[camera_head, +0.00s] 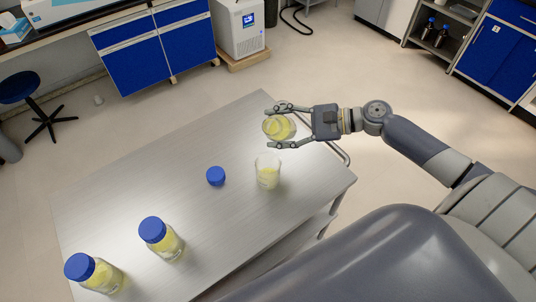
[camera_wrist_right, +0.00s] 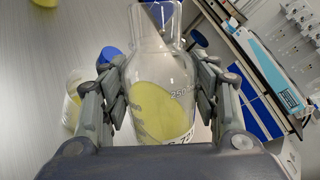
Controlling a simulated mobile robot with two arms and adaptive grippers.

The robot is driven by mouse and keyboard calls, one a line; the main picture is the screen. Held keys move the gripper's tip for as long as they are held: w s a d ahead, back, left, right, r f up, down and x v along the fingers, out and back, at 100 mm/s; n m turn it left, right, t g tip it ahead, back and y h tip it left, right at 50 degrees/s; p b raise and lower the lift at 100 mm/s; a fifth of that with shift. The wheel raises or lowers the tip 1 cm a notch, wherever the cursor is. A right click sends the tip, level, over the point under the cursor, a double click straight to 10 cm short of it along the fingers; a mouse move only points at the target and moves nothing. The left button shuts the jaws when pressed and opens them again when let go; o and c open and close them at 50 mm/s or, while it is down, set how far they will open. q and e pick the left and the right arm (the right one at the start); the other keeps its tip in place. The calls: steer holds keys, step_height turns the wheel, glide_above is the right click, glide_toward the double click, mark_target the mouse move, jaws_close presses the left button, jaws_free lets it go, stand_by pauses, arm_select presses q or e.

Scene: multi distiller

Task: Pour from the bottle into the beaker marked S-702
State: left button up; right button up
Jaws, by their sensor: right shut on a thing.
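My right gripper (camera_head: 274,126) is shut around an uncapped clear bottle (camera_head: 279,128) with yellow liquid in it. In the right wrist view the same bottle (camera_wrist_right: 160,95) sits between the two fingers, its liquid surface slanting across it, so it is tilted. Its printing is only partly readable. The clear beaker (camera_head: 268,172) stands upright on the table just below the gripper in the head view, with pale yellow in it. The beaker (camera_wrist_right: 73,98) is partly hidden behind a finger in the right wrist view. I cannot read a marking on it. My left gripper is not in view.
A loose blue cap (camera_head: 216,176) lies on the metal table (camera_head: 130,180), left of the beaker. Two blue-capped bottles with yellow liquid, one nearer (camera_head: 163,240) and one farther left (camera_head: 95,273), stand at the table's lower left. The table's upper middle is clear.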

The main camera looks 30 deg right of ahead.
mark_target(283, 128)
steer(key=shift+w+f+m, duration=0.1)
steer(key=shift+f+m, duration=0.4)
steer(key=shift+f, duration=0.05)
steer(key=shift+w+d+r+m+y, duration=0.15)
steer(key=shift+d+m+y, duration=0.1)
steer(key=shift+m+y, duration=0.2)
steer(key=shift+w+d+f+m+y+b, duration=0.2)
steer(key=shift+f+m+y+b, duration=0.15)
steer(key=shift+f, duration=0.15)
steer(key=shift+w+d+f+m+y+b, duration=0.1)
steer(key=shift+d+f+m+y+b, duration=0.15)
steer(key=shift+f, duration=0.25)
steer(key=shift+m, duration=0.45)
steer(key=shift+w+d+f+m+y, duration=0.1)
steer(key=shift+w+d+m+y, duration=0.1)
steer(key=shift+m+y, duration=0.35)
steer(key=shift+w+d+f+m+y, duration=0.1)
steer(key=shift+d+m+y, duration=0.15)
steer(key=shift+m, duration=0.5)
steer(key=shift+r, duration=0.1)
